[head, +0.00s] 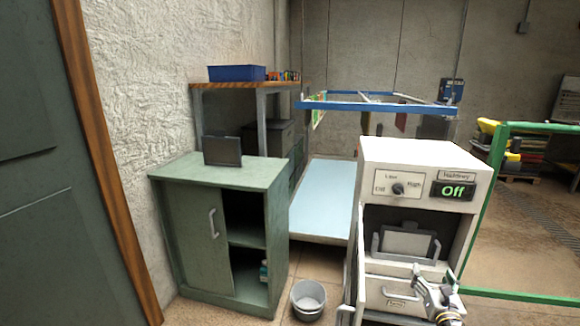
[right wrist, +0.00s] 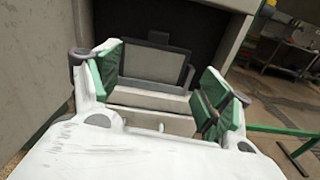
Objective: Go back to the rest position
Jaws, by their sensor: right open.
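My right gripper (head: 432,277) is low at the right in the head view, in front of the white machine (head: 415,153). In the right wrist view its green-padded fingers (right wrist: 160,88) are spread apart, with nothing between them. Beyond the fingers is the machine's open compartment, with a grey framed panel (right wrist: 153,66) in it; the panel also shows in the head view (head: 405,243). The machine's dial (head: 398,189) sits beside a green display (head: 454,191) reading "Off". My left gripper is not in view.
A green cabinet (head: 190,235) with a dark framed panel (head: 222,151) on top stands left. A grey bucket (head: 308,299) is on the floor between cabinet and machine. A green rail (head: 490,180) runs along the right. A blue bin (head: 237,73) sits on a shelf behind.

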